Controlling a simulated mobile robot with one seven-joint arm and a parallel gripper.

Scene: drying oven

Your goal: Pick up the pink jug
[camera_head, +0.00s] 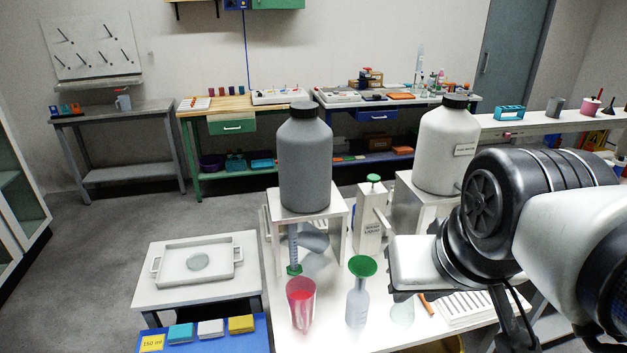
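A translucent pink-red cup (301,303), wider at the top, stands upright on the white table at the front. I cannot tell for certain which of the two is the jug. My gripper (403,296) is over the white table, to the right of the cup and apart from it. My arm comes in from the right. The fingers are mostly hidden, and I see nothing clearly held.
A green-topped flask (359,292) stands between the cup and my gripper. A large grey bottle (305,160) and a white bottle (447,145) stand on raised stands behind. A white tray (165,270) with a round dish sits at left. Floor at left is clear.

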